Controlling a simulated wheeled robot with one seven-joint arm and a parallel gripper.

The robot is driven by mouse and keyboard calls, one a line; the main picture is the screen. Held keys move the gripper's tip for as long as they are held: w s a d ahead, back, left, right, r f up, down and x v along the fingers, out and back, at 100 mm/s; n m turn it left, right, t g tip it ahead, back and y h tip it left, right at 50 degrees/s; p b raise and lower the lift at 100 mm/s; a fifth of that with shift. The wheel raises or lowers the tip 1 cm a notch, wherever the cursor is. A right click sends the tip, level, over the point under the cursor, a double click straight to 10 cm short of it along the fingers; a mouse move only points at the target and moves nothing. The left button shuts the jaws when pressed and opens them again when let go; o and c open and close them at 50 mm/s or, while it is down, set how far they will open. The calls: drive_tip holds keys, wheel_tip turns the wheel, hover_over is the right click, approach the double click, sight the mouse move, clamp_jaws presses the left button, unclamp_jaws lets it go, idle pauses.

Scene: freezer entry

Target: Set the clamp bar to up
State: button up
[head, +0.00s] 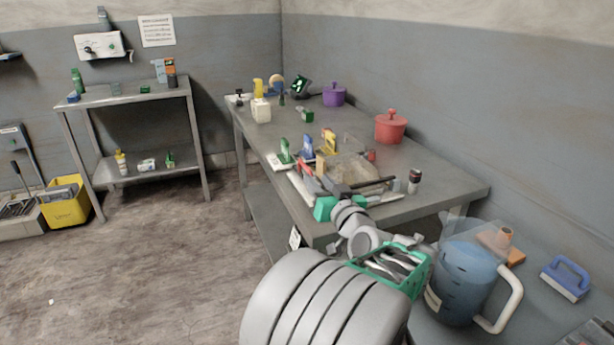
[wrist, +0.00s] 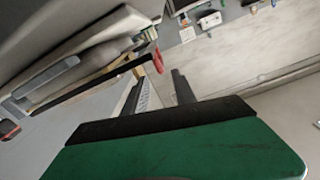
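What looks like the clamp bar is a long dark bar (head: 372,184) along the near side of a pale bench device (head: 352,168) on the steel table. It lies low and nearly flat. In the wrist view the dark bar (wrist: 95,83) runs beside the grey-and-white device body (wrist: 85,55) and ends near a red tip (wrist: 158,62). My gripper (head: 315,183) is at the table's near-left edge, close to the device. In the wrist view my gripper (wrist: 160,88) has its two fingers apart with nothing between them. The red tip is just beyond the fingers; I see no grip on it.
The steel table (head: 440,185) also holds a red pot (head: 390,126), a purple pot (head: 334,95), a dark-capped jar (head: 414,181) and several small bottles. Floor (head: 150,260) at left is clear.

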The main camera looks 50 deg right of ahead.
sight(306, 166)
drive_tip(key=p+x, duration=0.1)
drive_tip(key=x, duration=0.6)
drive_tip(key=shift+w+d, duration=0.1)
drive_tip(key=shift+w, duration=0.3)
clamp_jaws()
idle(0.9)
